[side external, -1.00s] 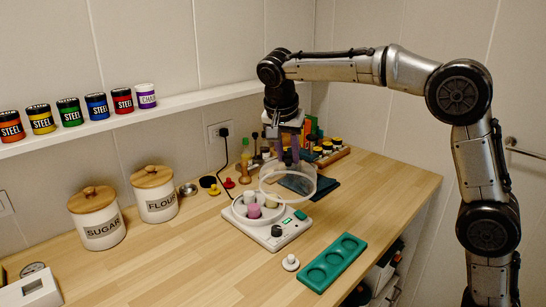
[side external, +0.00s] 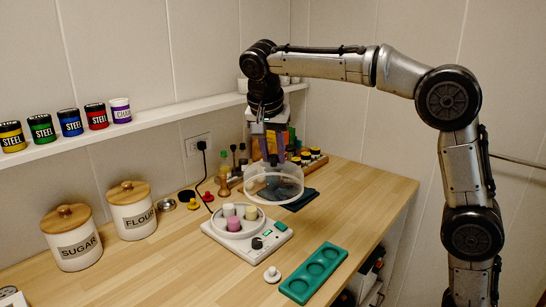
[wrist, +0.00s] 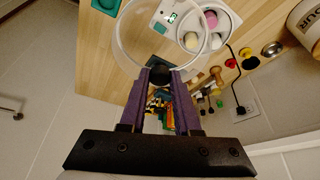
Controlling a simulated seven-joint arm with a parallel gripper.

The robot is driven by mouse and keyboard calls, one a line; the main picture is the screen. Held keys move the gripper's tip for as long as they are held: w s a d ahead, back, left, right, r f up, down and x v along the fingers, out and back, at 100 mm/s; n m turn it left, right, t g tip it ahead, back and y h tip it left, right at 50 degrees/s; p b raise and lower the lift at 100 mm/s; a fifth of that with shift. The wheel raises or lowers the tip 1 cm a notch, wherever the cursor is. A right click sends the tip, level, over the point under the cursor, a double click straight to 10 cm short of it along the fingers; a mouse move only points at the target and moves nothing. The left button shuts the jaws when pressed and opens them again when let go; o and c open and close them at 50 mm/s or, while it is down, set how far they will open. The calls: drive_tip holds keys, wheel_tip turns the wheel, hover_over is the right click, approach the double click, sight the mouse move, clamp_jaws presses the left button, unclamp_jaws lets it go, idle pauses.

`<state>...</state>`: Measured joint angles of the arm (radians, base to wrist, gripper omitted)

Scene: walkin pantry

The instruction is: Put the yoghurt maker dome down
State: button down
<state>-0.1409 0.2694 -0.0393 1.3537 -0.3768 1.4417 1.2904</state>
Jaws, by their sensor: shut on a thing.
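The yoghurt maker dome (side external: 261,190) is a clear, round cover with a pale rim. My gripper (side external: 271,155) is shut on its dark knob and holds it above the counter, just behind and to the right of the yoghurt maker (side external: 262,256). The maker is white, with a black dial, a green display and several small jars (side external: 233,225) standing uncovered in its round well. In the wrist view, my gripper (wrist: 160,76) grips the knob between two purple fingers. The dome (wrist: 118,42) there partly overlaps the maker's edge (wrist: 166,13).
A green tray (side external: 313,273) with round recesses and a small white knobbed piece (side external: 272,274) lie in front. A dark blue mat (side external: 304,200) lies behind the dome. Bottles and spice jars (side external: 306,158) stand at the back. The counter's right side (side external: 370,200) is clear.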

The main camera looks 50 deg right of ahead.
drive_tip(key=shift+r, duration=0.15)
drive_tip(key=shift+w, duration=0.1)
drive_tip(key=shift+a+f+n, duration=0.1)
drive_tip(key=shift+f+n, duration=0.5)
drive_tip(key=shift+f, duration=0.3)
drive_tip(key=s+d+f+m, duration=0.1)
drive_tip(key=s+d+f, duration=0.2)
drive_tip(key=s+d, duration=0.5)
drive_tip(key=s+d+f, duration=0.2)
drive_tip(key=s+d, duration=0.2)
drive_tip(key=s, duration=0.7)
drive_tip(key=shift+w+d+f, duration=1.3)
drive_tip(key=shift+w+f, duration=0.65)
drive_tip(key=shift+f, duration=0.2)
drive_tip(key=shift+w+d+f, duration=1.3)
drive_tip(key=shift+w+f, duration=0.7)
drive_tip(key=shift+f, duration=0.15)
drive_tip(key=shift+w+d+f, duration=1.3)
drive_tip(key=shift+w+f, duration=0.65)
drive_tip(key=shift+f, duration=0.2)
drive_tip(key=shift+f, duration=0.15)
